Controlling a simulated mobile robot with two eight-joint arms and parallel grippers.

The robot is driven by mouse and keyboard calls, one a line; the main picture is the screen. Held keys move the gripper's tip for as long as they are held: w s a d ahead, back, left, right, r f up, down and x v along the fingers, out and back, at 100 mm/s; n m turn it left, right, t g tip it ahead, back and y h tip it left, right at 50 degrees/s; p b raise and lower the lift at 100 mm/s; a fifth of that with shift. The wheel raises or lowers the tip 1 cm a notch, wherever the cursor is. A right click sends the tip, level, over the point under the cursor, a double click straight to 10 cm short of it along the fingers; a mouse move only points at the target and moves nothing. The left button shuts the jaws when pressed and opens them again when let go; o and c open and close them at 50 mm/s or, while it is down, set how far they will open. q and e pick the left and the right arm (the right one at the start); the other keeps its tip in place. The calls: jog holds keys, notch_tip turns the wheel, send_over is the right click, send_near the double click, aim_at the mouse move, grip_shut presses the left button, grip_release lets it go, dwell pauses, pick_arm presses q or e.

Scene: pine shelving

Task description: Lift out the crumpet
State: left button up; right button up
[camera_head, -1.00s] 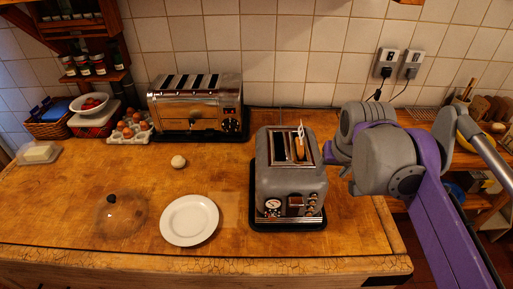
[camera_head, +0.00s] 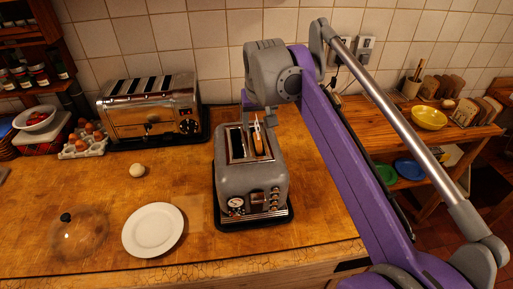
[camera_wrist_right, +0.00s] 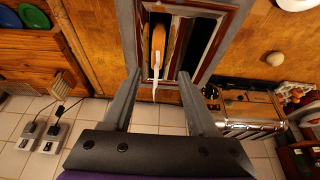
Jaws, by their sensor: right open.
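The crumpet (camera_head: 258,143) is a tan-orange piece standing on edge in the right slot of the grey two-slot toaster (camera_head: 250,182). In the right wrist view the crumpet (camera_wrist_right: 158,38) shows in its slot, with a thin white strip (camera_wrist_right: 157,62) at its near end; I cannot tell what the strip is. My right gripper (camera_head: 258,112) is over the back of the toaster, pointing down. In the right wrist view its open fingers (camera_wrist_right: 158,76) stand either side of the strip's line, empty and apart from the crumpet. My left gripper is not in view.
A white plate (camera_head: 153,230) and a clear dome (camera_head: 78,235) lie left of the toaster. A larger chrome toaster (camera_head: 150,108), an egg tray (camera_head: 84,141) and a pale round thing (camera_head: 137,170) are behind. A tiled wall (camera_head: 215,45) is close behind my gripper.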

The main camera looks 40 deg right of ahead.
aim_at(257, 135)
jog(key=x, duration=0.5)
jog(key=shift+s+d, duration=0.15)
jog(key=shift+d, duration=0.05)
jog(key=shift+r, duration=0.1)
grip_shut()
dwell(1.0)
